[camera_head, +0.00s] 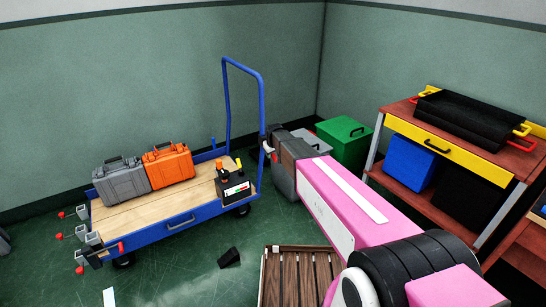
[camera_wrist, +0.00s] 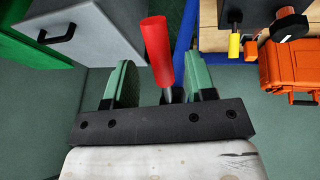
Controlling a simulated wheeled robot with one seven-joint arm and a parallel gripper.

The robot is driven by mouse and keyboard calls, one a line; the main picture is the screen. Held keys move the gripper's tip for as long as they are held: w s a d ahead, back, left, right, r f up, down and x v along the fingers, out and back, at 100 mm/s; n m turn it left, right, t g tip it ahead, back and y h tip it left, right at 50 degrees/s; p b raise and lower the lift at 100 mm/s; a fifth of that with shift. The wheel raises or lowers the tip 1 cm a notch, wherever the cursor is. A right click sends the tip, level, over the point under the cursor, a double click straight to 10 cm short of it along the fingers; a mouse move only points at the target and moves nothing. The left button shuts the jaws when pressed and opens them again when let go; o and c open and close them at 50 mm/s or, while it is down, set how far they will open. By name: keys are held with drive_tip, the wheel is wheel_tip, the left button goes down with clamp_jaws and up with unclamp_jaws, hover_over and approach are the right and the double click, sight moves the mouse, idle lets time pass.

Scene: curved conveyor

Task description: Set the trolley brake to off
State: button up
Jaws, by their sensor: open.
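The blue trolley (camera_head: 180,223) has a wooden deck and a tall blue push handle (camera_head: 259,85). A red-gripped lever (camera_wrist: 156,52), seemingly the trolley brake, stands up in the wrist view. My gripper (camera_wrist: 160,75) is open, with its green fingers on either side of the red lever and visible gaps between them. The lever's lower end is hidden behind the gripper's dark crossbar. In the head view my gripper (camera_head: 267,143) is by the trolley's right end, its fingers mostly hidden. The trolley's blue frame (camera_wrist: 183,45) runs right of the lever in the wrist view.
On the trolley are a grey case (camera_head: 121,182), an orange case (camera_head: 168,165) and a black caddy (camera_head: 234,186). A green box (camera_head: 344,141) and a grey box (camera_wrist: 90,30) stand close by. A slatted wooden pallet (camera_head: 300,278) lies in front.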

sight(273, 155)
drive_tip(key=shift+x, duration=1.65)
clamp_jaws()
drive_tip(key=shift+r, duration=0.1)
drive_tip(key=r+g+h, duration=0.1)
drive_tip(key=r+g, duration=0.1)
drive_tip(key=shift+s+d+g+h, duration=0.2)
drive_tip(key=shift+s+g+h, duration=0.05)
drive_tip(key=shift+g+h, duration=0.15)
drive_tip(key=shift+r+n+g+h, duration=0.5)
drive_tip(key=shift+r+g+h, duration=1.1)
drive_tip(key=shift+r+g, duration=0.55)
drive_tip(key=shift+f, duration=0.1)
